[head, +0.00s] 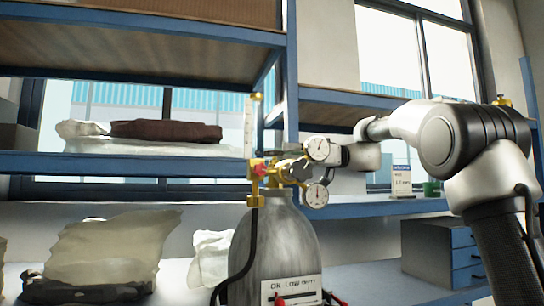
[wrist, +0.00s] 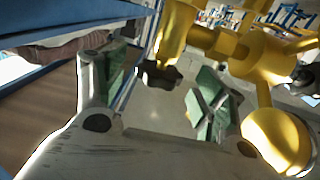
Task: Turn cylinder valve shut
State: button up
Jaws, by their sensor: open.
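A grey gas cylinder (head: 275,245) stands upright, with a brass-yellow valve and regulator (head: 268,174) on top and two round white gauges, an upper one (head: 318,149) and a lower one (head: 316,195). A small red part shows on the brass. My gripper (head: 297,166) reaches in from the right at valve height, partly hidden behind the gauges. In the wrist view my gripper (wrist: 160,92) is open, with green-padded fingers. A dark lobed knob (wrist: 158,76) on a yellow stem shows between the fingers in the picture; I cannot tell whether they touch it.
Blue shelving (head: 130,165) stands behind, holding a folded brown cloth (head: 165,131) and pale bags (head: 112,248). A white flowmeter tube rises left of the valve and a black hose (head: 250,240) hangs down. A grey drawer box (head: 440,250) sits at right.

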aim_at(274, 155)
jog(key=shift+s+a, duration=0.2)
jog(key=shift+a, duration=1.4)
jog(key=c, duration=1)
jog(key=shift+s+r+m+t, duration=0.15)
jog(key=shift+m+t, duration=0.95)
jog(key=shift+t, duration=0.7)
jog(key=shift+c, duration=0.2)
jog(key=m+t, duration=0.2)
jog(key=t, duration=0.1)
jog(key=shift+t, duration=0.3)
jog(key=o, duration=1)
jog(key=shift+o, duration=0.2)
